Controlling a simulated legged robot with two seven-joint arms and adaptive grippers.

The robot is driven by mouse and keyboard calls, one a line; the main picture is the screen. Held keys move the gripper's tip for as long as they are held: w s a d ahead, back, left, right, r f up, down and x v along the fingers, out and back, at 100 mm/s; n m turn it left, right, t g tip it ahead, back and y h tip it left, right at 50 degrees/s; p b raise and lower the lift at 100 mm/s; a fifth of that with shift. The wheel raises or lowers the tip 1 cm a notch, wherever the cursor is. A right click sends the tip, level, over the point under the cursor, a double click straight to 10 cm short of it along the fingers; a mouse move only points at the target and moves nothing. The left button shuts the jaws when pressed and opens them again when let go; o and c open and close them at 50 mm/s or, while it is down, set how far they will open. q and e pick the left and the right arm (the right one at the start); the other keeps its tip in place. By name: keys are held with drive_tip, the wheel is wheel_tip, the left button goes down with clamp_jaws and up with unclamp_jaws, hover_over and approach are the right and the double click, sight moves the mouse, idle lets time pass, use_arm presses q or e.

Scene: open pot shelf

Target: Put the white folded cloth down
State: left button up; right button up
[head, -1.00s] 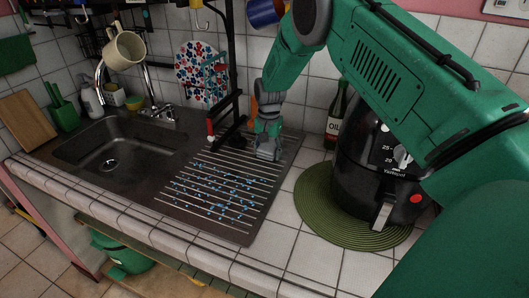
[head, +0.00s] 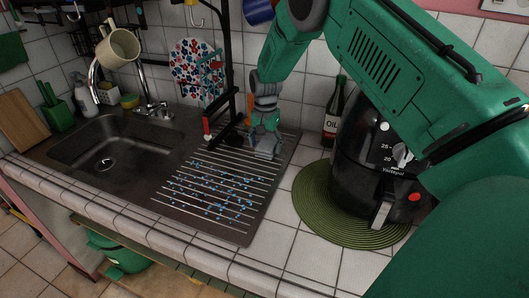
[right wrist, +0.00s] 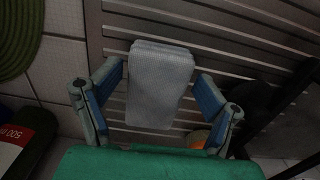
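The white folded cloth (right wrist: 160,72) lies on the ribbed drainer, its block shape seen between my right fingers in the right wrist view. My right gripper (head: 264,148) is over the drainer's back right part in the head view. In the right wrist view its two fingers (right wrist: 160,88) stand apart on either side of the cloth, with narrow gaps at its edges. In the head view the cloth is mostly hidden behind the fingers. My left gripper is out of view.
The drainer (head: 205,222) has blue-dotted ribs and is clear in front. A black stand (head: 232,80) rises just left of my gripper. An oil bottle (head: 333,118) and a black air fryer (head: 350,190) on a green mat (head: 315,222) are at right. The sink (head: 75,155) is left.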

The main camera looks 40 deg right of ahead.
sight(266, 146)
wheel_tip(266, 146, up, 10)
drive_tip(key=shift+r, duration=0.15)
idle(0.5)
